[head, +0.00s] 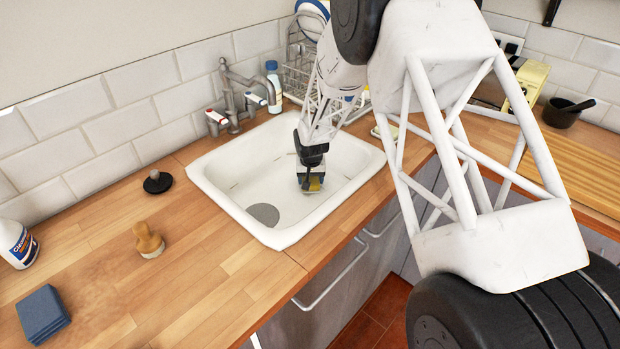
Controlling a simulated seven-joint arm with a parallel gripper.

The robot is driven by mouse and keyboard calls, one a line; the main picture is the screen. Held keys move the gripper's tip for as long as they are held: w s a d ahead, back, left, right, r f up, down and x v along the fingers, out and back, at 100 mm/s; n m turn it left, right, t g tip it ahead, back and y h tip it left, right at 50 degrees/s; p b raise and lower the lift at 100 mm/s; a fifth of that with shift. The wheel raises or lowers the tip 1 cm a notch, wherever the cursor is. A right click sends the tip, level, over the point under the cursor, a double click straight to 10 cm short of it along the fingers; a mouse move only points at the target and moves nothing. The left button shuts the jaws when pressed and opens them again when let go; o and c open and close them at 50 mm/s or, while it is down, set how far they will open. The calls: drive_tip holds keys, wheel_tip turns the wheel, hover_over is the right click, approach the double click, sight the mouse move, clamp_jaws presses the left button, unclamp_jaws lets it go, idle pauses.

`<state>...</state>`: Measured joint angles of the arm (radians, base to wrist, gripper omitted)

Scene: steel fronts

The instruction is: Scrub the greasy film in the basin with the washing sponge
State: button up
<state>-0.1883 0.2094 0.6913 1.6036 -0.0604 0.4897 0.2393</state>
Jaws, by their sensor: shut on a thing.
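The white basin (236,207) is set into the wooden counter, with a grey round drain (263,214) at its near left. My gripper (311,172) points down inside the basin, right of the drain. It is shut on the washing sponge (314,186), a small block with yellow showing between dark parts. The jaws hide much of the sponge. It is low, near the basin floor, but I cannot tell whether it touches. Faint thin marks show on the basin's inside; a greasy film is not clear at this size.
A tap (232,95) stands behind the basin, near a blue-capped bottle (273,85) and a dish rack (297,75). On the left counter are a black stopper (158,182), wooden brush (149,241), blue-grey block (42,313) and cleaner bottle (17,244). My arm covers the right side.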

sight(321, 191)
drive_tip(key=shift+s+d+f, duration=0.2)
drive_tip(key=shift+s+d, duration=0.6)
drive_tip(key=shift+s, duration=0.05)
drive_tip(key=shift+s+d, duration=0.1)
drive_tip(key=shift+s+d, duration=0.85)
drive_tip(key=shift+s, duration=0.05)
drive_tip(key=shift+w+a+r, duration=0.15)
drive_tip(key=shift+w+r, duration=0.1)
drive_tip(key=shift+w+a+f, duration=0.15)
drive_tip(key=shift+w+a, duration=0.65)
drive_tip(key=shift+w, duration=0.05)
drive_tip(key=shift+w+a, duration=0.1)
drive_tip(key=shift+a, duration=0.05)
drive_tip(key=shift+w+a, duration=0.7)
drive_tip(key=shift+a, duration=0.05)
